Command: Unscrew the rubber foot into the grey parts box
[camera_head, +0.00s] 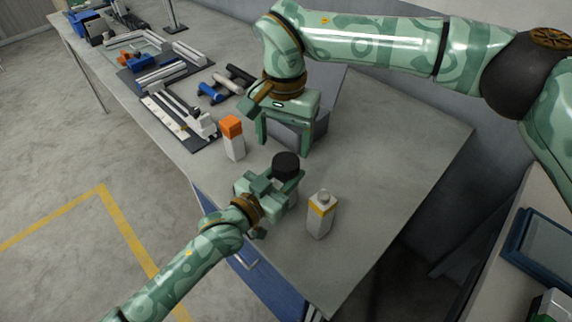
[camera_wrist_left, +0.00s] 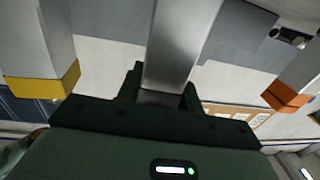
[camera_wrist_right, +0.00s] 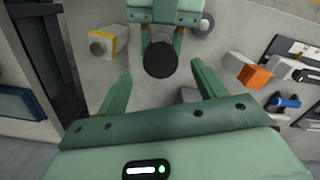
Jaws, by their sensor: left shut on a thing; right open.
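A round black rubber foot (camera_head: 286,164) tops a grey metal post (camera_wrist_left: 180,40). My left gripper (camera_head: 272,186) is shut on the post and holds it upright over the bench. My right gripper (camera_head: 284,148) is open and empty above and just behind the foot. In the right wrist view the foot (camera_wrist_right: 160,60) lies beyond and between the open fingers, apart from them. A dark grey open box (camera_head: 318,124), which looks like the parts box, stands behind my right gripper; its inside is mostly hidden.
A white block with an orange cap (camera_head: 232,138) stands left of the foot. A white, yellow-banded bottle-like post (camera_head: 321,214) stands to the right, near the bench front. Rails and tools (camera_head: 180,110) crowd the far left. The bench (camera_head: 400,150) on the right is clear.

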